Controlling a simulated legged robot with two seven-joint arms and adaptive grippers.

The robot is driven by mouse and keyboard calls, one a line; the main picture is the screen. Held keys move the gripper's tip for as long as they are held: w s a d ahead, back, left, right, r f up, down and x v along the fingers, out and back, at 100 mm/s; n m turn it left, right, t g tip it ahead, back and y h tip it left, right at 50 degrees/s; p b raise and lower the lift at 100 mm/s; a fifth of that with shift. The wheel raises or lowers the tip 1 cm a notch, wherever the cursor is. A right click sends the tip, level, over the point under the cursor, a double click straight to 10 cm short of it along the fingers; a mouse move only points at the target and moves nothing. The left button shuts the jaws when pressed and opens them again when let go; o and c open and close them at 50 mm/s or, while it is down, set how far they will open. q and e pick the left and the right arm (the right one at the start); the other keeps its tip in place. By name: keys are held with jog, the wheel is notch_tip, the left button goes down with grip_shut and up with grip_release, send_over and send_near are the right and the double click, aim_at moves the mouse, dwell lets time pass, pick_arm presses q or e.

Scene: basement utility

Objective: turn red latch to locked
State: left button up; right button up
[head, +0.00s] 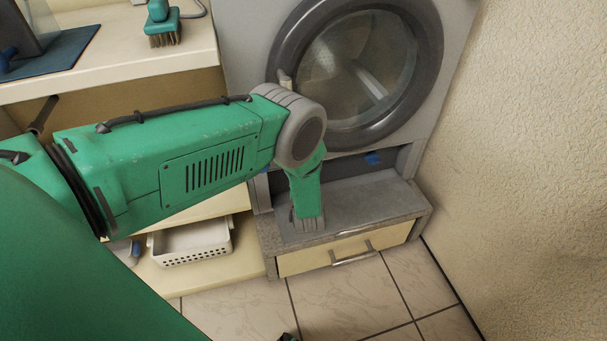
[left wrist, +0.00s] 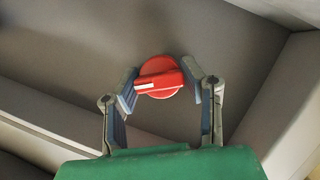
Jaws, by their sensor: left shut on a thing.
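The red latch (left wrist: 158,78) is a round red knob with a raised bar across it, seen in the left wrist view. A white mark lies on the bar's left end, and the bar is slightly tilted in that picture. My left gripper (left wrist: 166,86) has one finger at each end of the bar and is shut on it. In the head view my left gripper (head: 308,222) points down at the grey ledge below the round-door machine, and the latch is hidden there.
The machine (head: 235,45) with its round glass door (head: 360,65) stands above the ledge. A drawer (head: 305,262) with a metal handle is in the ledge's front. A textured wall (head: 520,150) closes the right side. A white basket (head: 190,243) sits on a low shelf at left.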

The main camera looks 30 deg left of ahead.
pick_arm(q)
jog(key=shift+a+n+t+h, duration=0.1)
jog(key=shift+n+t+h, duration=0.4)
jog(key=shift+n, duration=0.6)
jog(key=shift+n+t, duration=0.7)
jog(key=shift+n, duration=0.3)
jog(key=shift+f+n+t, duration=0.15)
jog(key=shift+n+t, duration=0.35)
jog(key=shift+n, duration=0.5)
jog(key=shift+n+t+b, duration=0.6)
jog(key=shift+n+b, duration=0.3)
jog(key=shift+n, duration=0.6)
jog(key=o, duration=1.1)
jog(key=shift+o, duration=0.2)
jog(key=v, duration=1.1)
jog(key=shift+s+d+f, duration=0.2)
jog(key=shift+s+f, duration=0.15)
